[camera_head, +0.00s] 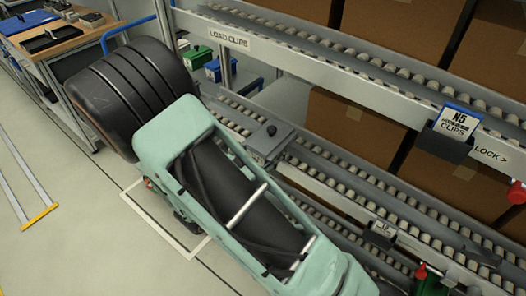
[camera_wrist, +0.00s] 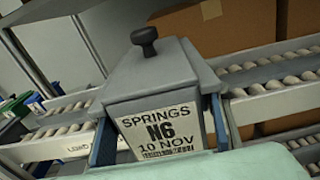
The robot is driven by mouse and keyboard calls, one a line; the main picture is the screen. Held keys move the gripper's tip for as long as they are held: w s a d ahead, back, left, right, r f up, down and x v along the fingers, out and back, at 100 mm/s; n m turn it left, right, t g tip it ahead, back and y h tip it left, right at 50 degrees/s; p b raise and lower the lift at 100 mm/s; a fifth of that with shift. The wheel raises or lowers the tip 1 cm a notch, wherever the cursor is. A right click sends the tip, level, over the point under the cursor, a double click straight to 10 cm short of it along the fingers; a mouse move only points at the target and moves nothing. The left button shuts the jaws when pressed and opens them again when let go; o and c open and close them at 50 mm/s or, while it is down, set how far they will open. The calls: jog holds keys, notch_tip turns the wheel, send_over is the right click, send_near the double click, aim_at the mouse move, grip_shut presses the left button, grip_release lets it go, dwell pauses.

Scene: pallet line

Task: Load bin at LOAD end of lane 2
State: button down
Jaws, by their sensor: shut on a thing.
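A grey lidded bin with a black knob (camera_wrist: 145,38) fills the middle of the wrist view. Its front label reads SPRINGS N6 10 NOV. My gripper (camera_wrist: 163,128) has a dark blue finger at each side of the bin and is shut on it. In the head view the bin's lid (camera_head: 268,140) shows beside my teal arm, at the roller lane below the LOAD CLIPS rail. My arm hides the gripper there. A roller lane (camera_wrist: 262,78) runs right behind the bin. Whether the bin rests on rollers or hangs above them I cannot tell.
An upper roller lane carries a LOAD CLIPS sign (camera_head: 229,39) and an N5 CLIPS card holder (camera_head: 447,136). Cardboard boxes (camera_head: 352,128) stand behind the lanes. Green (camera_head: 197,56) and blue (camera_head: 214,70) bins stand at the back. A wooden-topped bench (camera_head: 62,42) is at far left.

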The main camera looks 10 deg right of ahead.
jog(key=b+x, duration=0.1)
jog(key=x, duration=0.9)
jog(key=shift+f+b, duration=0.2)
jog(key=shift+b, duration=0.15)
jog(key=shift+a+f+b, duration=0.15)
jog(key=shift+f+b, duration=0.5)
jog(key=shift+f, duration=0.25)
jog(key=shift+f+b, duration=0.3)
jog(key=shift+f, duration=0.05)
jog(key=c, duration=0.9)
grip_release()
jog(key=shift+s+f, duration=0.1)
jog(key=v, duration=1.2)
dwell(2.1)
